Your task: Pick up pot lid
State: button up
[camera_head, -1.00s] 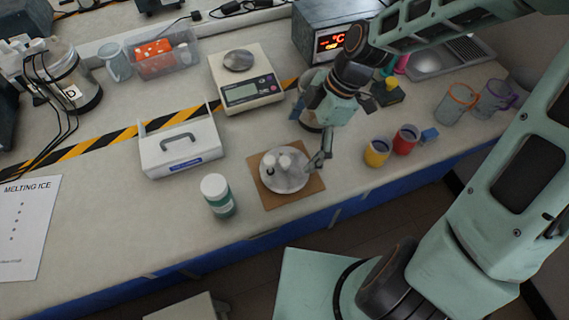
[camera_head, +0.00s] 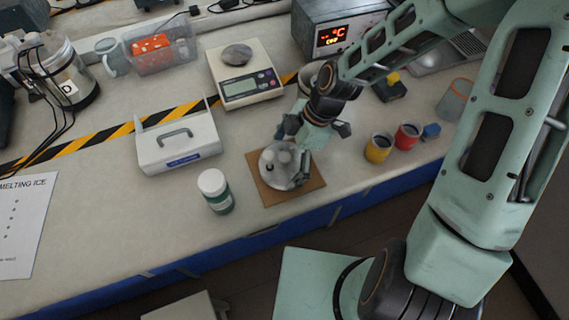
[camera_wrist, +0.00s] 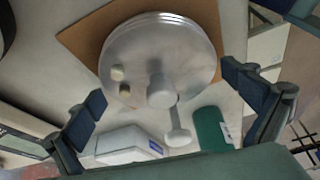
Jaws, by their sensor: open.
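A round, pale grey disc that looks like the pot lid (camera_head: 270,170) lies on a square brown board (camera_head: 268,196) near the counter's front edge. In the wrist view, the lid (camera_wrist: 150,50) shows a rim and a pale knob (camera_wrist: 161,93) near its middle, with small light pieces beside it. My gripper (camera_wrist: 168,95) is open, its two dark fingers apart on either side of the knob in that view and holding nothing. In the head view, my gripper (camera_head: 292,153) is over the lid and hides part of it. Whether a finger touches the lid cannot be told.
A green bottle with a white cap (camera_head: 216,192) stands just left of the board. A white box with a handle (camera_head: 178,145) and a scale (camera_head: 245,88) are farther back. Yellow (camera_head: 378,149) and red (camera_head: 407,138) cups stand to the right.

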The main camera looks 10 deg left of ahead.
jog(key=c, duration=1)
jog(key=shift+o, duration=0.2)
jog(key=shift+r, duration=0.1)
